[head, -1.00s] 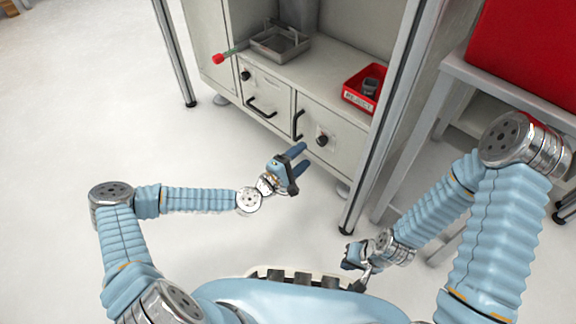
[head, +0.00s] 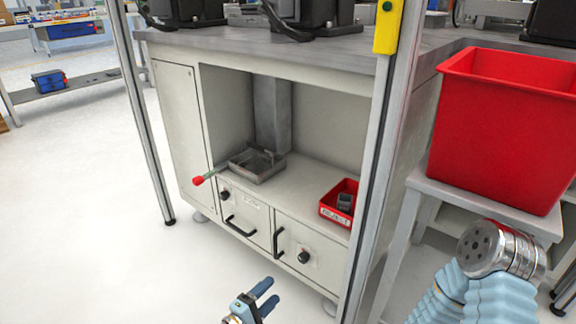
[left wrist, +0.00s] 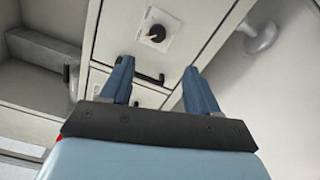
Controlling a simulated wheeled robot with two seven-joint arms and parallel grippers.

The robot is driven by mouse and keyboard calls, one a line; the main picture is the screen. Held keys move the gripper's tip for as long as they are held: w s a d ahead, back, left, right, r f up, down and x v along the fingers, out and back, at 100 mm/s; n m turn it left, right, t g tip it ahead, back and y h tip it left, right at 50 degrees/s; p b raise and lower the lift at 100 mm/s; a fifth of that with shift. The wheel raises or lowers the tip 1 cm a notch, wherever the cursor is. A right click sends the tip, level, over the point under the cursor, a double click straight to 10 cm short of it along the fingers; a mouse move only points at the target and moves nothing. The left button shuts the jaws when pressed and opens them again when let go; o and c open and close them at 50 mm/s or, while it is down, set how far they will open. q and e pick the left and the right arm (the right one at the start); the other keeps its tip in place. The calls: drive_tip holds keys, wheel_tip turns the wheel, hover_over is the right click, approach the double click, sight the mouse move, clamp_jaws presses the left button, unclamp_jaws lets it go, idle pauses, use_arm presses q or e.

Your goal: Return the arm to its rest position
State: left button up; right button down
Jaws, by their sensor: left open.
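My left gripper (head: 262,298) is at the bottom of the head view, in front of the cabinet's lower doors. Its two blue fingers are apart and nothing is between them. In the left wrist view the open fingers (left wrist: 160,85) point toward the cabinet front, with a dark knob (left wrist: 156,33) and a black handle (left wrist: 148,78) beyond them. Part of my right arm (head: 470,290) shows at the lower right of the head view; its gripper is out of the picture.
A grey cabinet (head: 310,237) with an open shelf holds a metal tray (head: 258,172) and a red bin (head: 333,213). A large red crate (head: 490,135) stands on a grey stand at the right. Metal posts (head: 143,120) rise in front. Floor at left is clear.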

use_arm(q)
drive_tip(key=s+d+f+m+g+h, duration=0.1)
drive_tip(key=s+d+f+m+g, duration=0.45)
drive_tip(key=s+f, duration=0.2)
drive_tip(key=s+a+f+m+g+y, duration=0.3)
drive_tip(key=s+f+m+g+y, duration=0.15)
drive_tip(key=s+f+g, duration=0.35)
drive_tip(key=s+a+r+m+y, duration=0.2)
drive_tip(key=s+a+r+y, duration=0.15)
drive_tip(key=a, duration=0.35)
wheel_tip(320, 180, up, 15)
drive_tip(key=d+p, duration=0.1)
drive_tip(key=p, duration=1.5)
drive_tip(key=shift+s+h, duration=0.4)
drive_tip(key=shift+s, duration=0.05)
